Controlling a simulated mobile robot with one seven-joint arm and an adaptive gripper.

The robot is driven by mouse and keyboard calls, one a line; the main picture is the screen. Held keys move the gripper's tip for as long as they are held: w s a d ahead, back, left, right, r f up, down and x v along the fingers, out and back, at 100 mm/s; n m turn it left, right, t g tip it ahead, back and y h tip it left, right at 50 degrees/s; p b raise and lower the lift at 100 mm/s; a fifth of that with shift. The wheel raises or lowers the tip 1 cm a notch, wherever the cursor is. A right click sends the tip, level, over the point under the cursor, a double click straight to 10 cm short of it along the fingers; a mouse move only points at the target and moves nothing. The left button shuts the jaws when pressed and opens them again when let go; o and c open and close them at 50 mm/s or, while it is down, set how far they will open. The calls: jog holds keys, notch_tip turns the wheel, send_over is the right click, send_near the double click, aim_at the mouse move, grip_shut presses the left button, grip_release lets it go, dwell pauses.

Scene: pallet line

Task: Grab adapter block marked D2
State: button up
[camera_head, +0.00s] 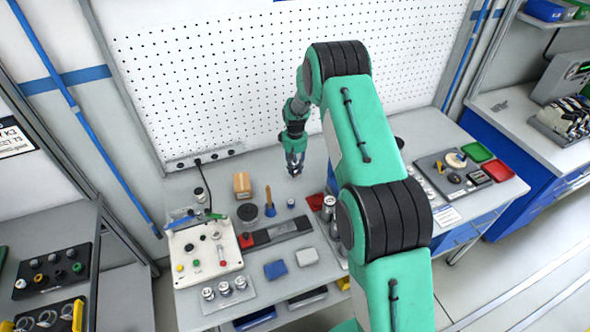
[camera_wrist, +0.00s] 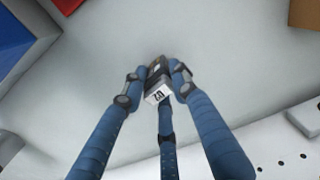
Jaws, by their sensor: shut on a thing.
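A small dark block (camera_wrist: 158,72) with a white label on its end sits between the blue fingers of my gripper (camera_wrist: 156,82) in the wrist view. The label carries small dark characters, turned and too small to read for certain. The fingers are shut on the block from both sides, with a third finger below it in the picture. In the head view my gripper (camera_head: 294,168) points down over the back middle of the grey table, in front of the pegboard. The block is hard to make out there. I cannot tell whether it touches the table.
A cardboard box (camera_head: 242,185), a dark round dish (camera_head: 247,212) and a wooden-handled tool (camera_head: 269,201) stand left of my gripper. A red piece (camera_head: 316,201) and metal cylinders (camera_head: 328,206) are in front of it. The pegboard (camera_head: 240,75) rises close behind.

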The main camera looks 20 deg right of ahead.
aim_at(296, 163)
notch_tip(296, 163, up, 9)
jog(key=shift+f, duration=0.1)
grip_shut()
jog(key=shift+d, duration=0.15)
dwell(0.4)
